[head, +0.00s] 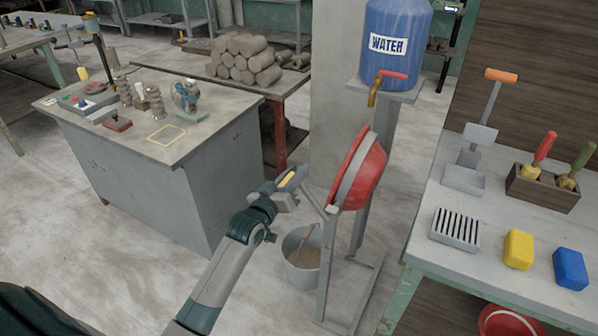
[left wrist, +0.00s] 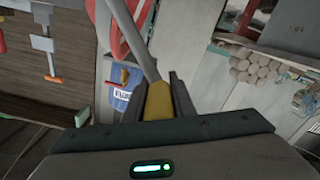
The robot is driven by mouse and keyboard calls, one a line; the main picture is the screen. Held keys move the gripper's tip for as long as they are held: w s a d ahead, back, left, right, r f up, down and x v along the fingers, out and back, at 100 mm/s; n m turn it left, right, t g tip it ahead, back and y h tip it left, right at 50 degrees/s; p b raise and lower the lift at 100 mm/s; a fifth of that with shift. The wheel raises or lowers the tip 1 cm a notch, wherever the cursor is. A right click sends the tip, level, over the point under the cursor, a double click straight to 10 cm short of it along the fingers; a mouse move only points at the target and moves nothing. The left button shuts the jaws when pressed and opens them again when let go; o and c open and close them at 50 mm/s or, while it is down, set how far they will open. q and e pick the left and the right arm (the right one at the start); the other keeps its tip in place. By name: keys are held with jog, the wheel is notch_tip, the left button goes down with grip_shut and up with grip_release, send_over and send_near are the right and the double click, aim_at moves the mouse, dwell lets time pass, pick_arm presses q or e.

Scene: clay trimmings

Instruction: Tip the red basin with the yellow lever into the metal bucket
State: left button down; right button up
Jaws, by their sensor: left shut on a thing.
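The basin also shows at the top of the left wrist view (left wrist: 133,27). The yellow lever grip (left wrist: 158,101) is between the fingers of my left gripper (left wrist: 156,95), which is shut on it. In the head view my left gripper (head: 291,182) is left of the basin. The metal bucket (head: 291,267) stands on the floor below the basin, with brownish contents and a stick in it. My right gripper is not in view.
A blue water tank (head: 396,40) stands behind the basin. A grey cabinet (head: 150,190) with small items is at left. A workbench (head: 480,262) with a yellow block, a blue block and a tool box is at right. Open floor lies between cabinet and bucket.

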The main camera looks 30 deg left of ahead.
pick_arm(q)
jog(key=c, duration=1.5)
grip_release()
jog(key=shift+s+f, duration=0.1)
jog(key=shift+s, duration=0.3)
jog(key=s+b, duration=0.1)
jog(key=s, duration=1)
jog(key=s+b, duration=0.1)
jog(key=s, duration=0.4)
jog(key=shift+s+a+b, duration=0.35)
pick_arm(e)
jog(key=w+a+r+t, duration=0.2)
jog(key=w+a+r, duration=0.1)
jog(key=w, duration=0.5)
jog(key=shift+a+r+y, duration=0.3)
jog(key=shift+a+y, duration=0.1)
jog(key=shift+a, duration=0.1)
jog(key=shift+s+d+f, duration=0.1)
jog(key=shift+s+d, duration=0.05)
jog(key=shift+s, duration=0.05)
